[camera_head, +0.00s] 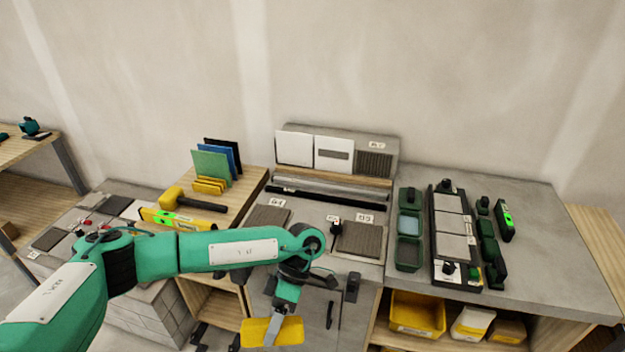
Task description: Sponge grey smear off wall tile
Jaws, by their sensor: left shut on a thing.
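A white wall tile (333,165) stands upright in the grey backboard at the back of the bench. A grey smear (334,154) runs across it as a horizontal band. My left gripper (273,322) is shut on a yellow sponge (257,331) and points down. It holds the sponge low, in front of the bench, well apart from the tile. The gripper's finger covers the middle of the sponge. My right gripper is out of view.
A plain white tile (294,148) stands left of the smeared one. A metal rail (326,191) lies below them. A green tray (409,224) with a water-blue compartment and a tile rack (451,228) stand right. A hammer (180,199) lies left.

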